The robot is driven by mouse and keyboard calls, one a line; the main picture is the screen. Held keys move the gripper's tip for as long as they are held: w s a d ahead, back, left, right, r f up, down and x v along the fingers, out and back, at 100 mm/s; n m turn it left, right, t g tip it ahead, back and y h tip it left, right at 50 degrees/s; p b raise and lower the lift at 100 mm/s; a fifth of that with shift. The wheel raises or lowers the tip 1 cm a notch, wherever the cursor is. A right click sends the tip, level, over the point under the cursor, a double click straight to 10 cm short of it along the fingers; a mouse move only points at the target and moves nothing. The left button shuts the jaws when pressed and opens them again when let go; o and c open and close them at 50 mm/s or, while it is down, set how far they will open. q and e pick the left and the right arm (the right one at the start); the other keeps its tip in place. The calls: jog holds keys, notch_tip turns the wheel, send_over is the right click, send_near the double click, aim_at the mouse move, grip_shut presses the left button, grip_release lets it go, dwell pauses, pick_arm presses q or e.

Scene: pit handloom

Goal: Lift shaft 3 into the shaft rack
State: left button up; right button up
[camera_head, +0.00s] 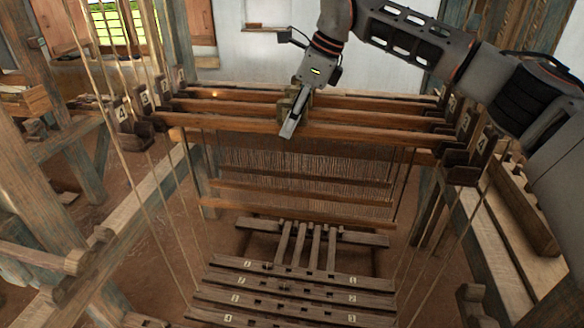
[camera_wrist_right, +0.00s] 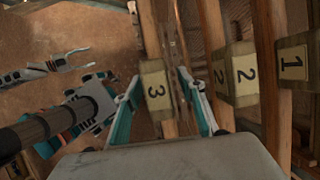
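Shaft 3 shows in the right wrist view as a wooden bar (camera_wrist_right: 149,32) with a pale block (camera_wrist_right: 156,88) marked 3. My right gripper (camera_wrist_right: 165,104) has one finger on each side of this block, with narrow gaps beside it; it is open. In the head view my right gripper (camera_head: 289,129) points down at the middle of the row of wooden shafts and hides part of them. The shaft rack is not clearly identifiable; numbered wooden holders stand at the left (camera_head: 143,98) and right (camera_head: 465,123) ends of the shafts.
Blocks marked 2 (camera_wrist_right: 245,75) and 1 (camera_wrist_right: 292,62) lie close to the right of block 3 in the wrist view. Hanging cords (camera_head: 108,95) flank the loom. Heddles (camera_head: 305,165) hang below the shafts, and numbered treadles (camera_head: 290,285) lie in front.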

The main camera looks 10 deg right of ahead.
grip_shut()
jog(key=shift+r, duration=0.1)
jog(key=shift+r, duration=0.5)
pick_arm(q)
jog(key=shift+f, duration=0.1)
jog(key=c, duration=0.7)
jog(key=shift+f, duration=0.1)
pick_arm(e)
notch_tip(320, 180, up, 19)
